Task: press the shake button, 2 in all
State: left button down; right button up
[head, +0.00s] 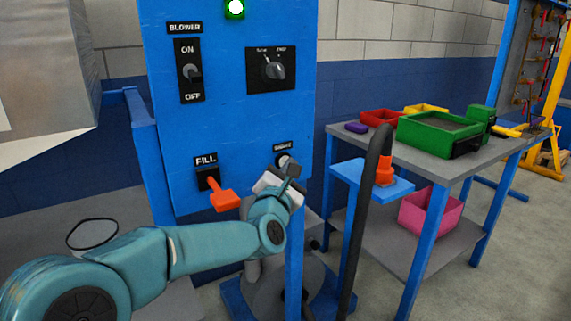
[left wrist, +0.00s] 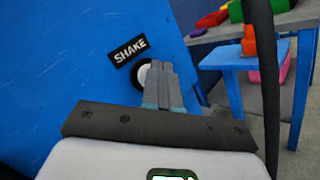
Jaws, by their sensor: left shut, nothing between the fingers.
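The shake button (head: 284,161) is a pale round button under a SHAKE label on the blue panel (head: 225,120). In the left wrist view the button (left wrist: 143,74) shows as a white disc partly hidden behind my fingers. My left gripper (head: 289,169) is shut and empty, with its fingertips right in front of the button. The left wrist view shows the closed fingers (left wrist: 160,75) overlapping the button's right side. I cannot tell whether they touch it. My right gripper is not in view.
The panel also carries a FILL lever with an orange handle (head: 224,199), a blower switch (head: 190,72), a dark rotary knob (head: 273,70) and a lit green lamp (head: 234,8). A black hose (head: 363,210) rises right of my gripper. A table (head: 390,143) with colored bins stands farther right.

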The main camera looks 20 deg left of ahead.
pick_arm(q)
jog(key=shift+w+a, duration=0.1)
jog(key=shift+a, duration=0.05)
dwell(0.4)
jog(key=shift+s+d+b, duration=0.5)
jog(key=shift+d+b, duration=0.1)
jog(key=shift+d, duration=0.05)
jog(key=shift+s+d, duration=0.1)
jog(key=s+d, duration=0.1)
jog(key=d, duration=0.1)
jog(key=s+d+b, duration=0.1)
jog(key=s, duration=0.1)
jog(key=shift+d+b, duration=0.3)
jog(key=shift+d, duration=0.1)
jog(key=shift+a, duration=0.1)
dwell(0.4)
